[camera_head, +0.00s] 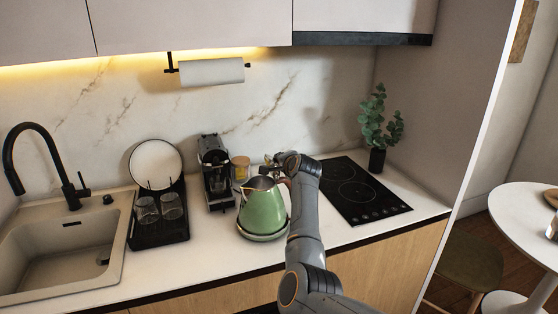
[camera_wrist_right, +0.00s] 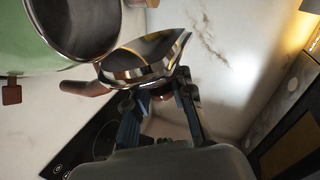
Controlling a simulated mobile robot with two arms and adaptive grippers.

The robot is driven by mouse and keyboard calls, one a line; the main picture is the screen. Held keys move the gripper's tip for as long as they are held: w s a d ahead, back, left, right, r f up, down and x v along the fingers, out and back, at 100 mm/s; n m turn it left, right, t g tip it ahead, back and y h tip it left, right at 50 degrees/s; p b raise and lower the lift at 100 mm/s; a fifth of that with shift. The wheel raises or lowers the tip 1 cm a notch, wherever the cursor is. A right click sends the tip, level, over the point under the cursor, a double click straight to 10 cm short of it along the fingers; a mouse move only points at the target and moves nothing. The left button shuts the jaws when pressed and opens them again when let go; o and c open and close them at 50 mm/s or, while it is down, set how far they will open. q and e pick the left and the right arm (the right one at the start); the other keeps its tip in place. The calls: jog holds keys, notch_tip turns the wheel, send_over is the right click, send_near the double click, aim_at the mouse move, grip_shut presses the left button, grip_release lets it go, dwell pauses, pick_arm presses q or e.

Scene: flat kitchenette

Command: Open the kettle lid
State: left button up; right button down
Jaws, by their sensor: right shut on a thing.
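The green kettle (camera_head: 263,212) stands upright on its round base on the counter, left of the cooktop. In the wrist view the kettle (camera_wrist_right: 30,45) fills the upper left, and its round dark mouth is exposed. The shiny metal lid (camera_wrist_right: 150,68) is tilted up beside the mouth, away from the rim. My right gripper (camera_head: 273,163) is above the kettle's top. In the wrist view my right gripper (camera_wrist_right: 160,92) is shut on the lid at its knob side; the exact contact is partly hidden. My left gripper is not in view.
A coffee machine (camera_head: 215,170) and a jar (camera_head: 241,168) stand behind and left of the kettle. A dish rack (camera_head: 158,225) with glasses and a plate is farther left. The black cooktop (camera_head: 360,195) and a potted plant (camera_head: 378,160) are right.

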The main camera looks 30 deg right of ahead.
jog(key=shift+d, duration=0.1)
dwell(0.4)
jog(key=c, duration=1.1)
grip_release()
jog(key=v, duration=1.2)
jog(key=shift+d+f, duration=0.1)
